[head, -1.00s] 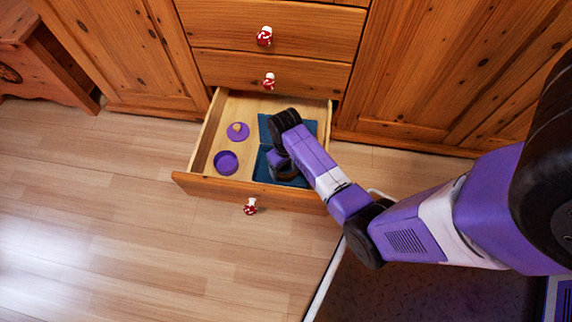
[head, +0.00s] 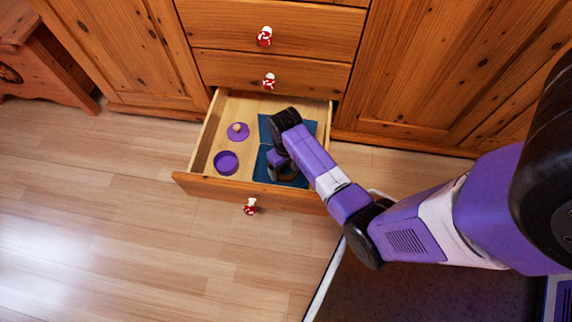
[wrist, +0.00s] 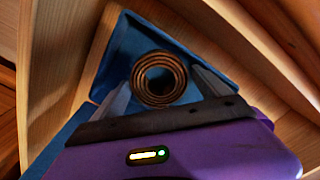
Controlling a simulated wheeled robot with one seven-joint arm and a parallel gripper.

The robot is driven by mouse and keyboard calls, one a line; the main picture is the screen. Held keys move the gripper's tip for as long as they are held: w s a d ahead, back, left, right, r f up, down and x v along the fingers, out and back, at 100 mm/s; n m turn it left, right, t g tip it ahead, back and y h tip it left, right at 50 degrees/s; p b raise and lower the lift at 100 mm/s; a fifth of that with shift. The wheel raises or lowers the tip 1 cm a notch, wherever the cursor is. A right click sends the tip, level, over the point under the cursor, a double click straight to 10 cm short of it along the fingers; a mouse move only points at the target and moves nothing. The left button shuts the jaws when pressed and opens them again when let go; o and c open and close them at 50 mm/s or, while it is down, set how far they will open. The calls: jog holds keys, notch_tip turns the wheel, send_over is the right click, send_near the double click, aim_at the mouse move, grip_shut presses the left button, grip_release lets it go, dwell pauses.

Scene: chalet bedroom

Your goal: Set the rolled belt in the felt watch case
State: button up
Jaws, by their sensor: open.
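The rolled belt (wrist: 139,80), a brown coil, lies inside a blue compartment of the felt watch case (wrist: 125,45) in the wrist view. My gripper (wrist: 161,77) is open, with one grey finger on each side of the coil; I cannot tell whether either finger touches it. In the head view the blue felt watch case (head: 262,168) lies open in the right half of the drawer. My gripper (head: 280,172) is over its front part and partly hides it. A little of the brown belt (head: 291,174) shows beside the gripper.
The open wooden drawer (head: 205,180) has walls close around the case. To the case's left are a round purple dish (head: 226,162) and a purple lid (head: 238,131) with a light knob. Closed drawers with red-and-white knobs stand above. The floor in front is clear.

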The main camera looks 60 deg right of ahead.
notch_tip(320, 180, up, 11)
jog(key=p, duration=0.5)
jog(key=shift+w+f, duration=0.1)
